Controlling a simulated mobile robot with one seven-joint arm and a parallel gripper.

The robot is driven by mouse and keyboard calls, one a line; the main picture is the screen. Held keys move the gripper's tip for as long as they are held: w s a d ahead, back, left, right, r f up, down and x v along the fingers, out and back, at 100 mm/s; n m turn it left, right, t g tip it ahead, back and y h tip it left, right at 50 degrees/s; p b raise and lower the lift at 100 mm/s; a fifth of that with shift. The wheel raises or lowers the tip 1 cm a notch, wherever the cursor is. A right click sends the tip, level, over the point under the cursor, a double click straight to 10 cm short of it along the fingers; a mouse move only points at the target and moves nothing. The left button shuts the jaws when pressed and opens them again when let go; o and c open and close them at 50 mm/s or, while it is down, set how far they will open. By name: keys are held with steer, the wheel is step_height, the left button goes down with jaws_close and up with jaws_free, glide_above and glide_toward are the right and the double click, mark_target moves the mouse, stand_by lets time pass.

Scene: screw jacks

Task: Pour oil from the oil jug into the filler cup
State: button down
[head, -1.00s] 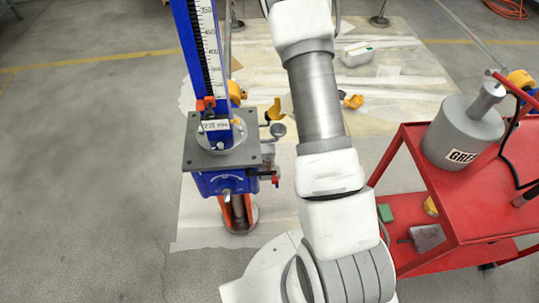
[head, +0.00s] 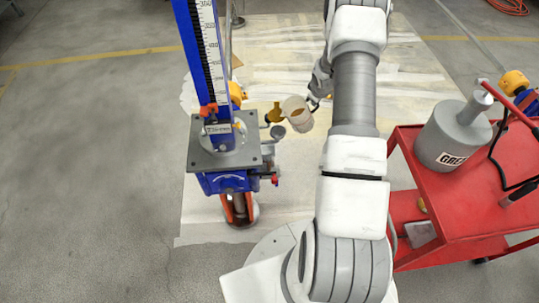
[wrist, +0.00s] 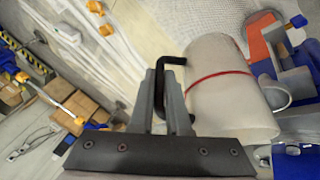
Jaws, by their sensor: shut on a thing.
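The oil jug (head: 297,114) is a cream cylinder with a dark handle, held in the air just right of the blue screw jack (head: 222,180). It looks tilted to the left in the head view. In the wrist view the jug (wrist: 222,85) shows a red line around its body. My gripper (head: 314,102) is shut on the jug's black handle, also seen in the wrist view (wrist: 171,92). The small grey filler cup (head: 278,132) sits on the jack's right side, just below and left of the jug. I cannot tell whether oil is flowing.
A red cart (head: 450,205) with a grey grease container (head: 453,132) stands on the right. A pale stained sheet (head: 410,100) covers the floor around the jack. Open floor lies at left.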

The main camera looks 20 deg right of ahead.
steer(key=d+r+p, duration=0.1)
steer(key=p, duration=0.2)
steer(key=shift+w+d+r+y, duration=0.1)
steer(key=shift+d+r+y, duration=0.2)
steer(key=shift+d+y, duration=0.1)
steer(key=d+r+m+y, duration=0.1)
steer(key=d+y, duration=0.2)
steer(key=d, duration=0.3)
steer(key=shift+w+r+g+y, duration=0.3)
steer(key=shift+w+r, duration=0.1)
steer(key=shift+w, duration=0.05)
steer(key=shift+s, duration=0.1)
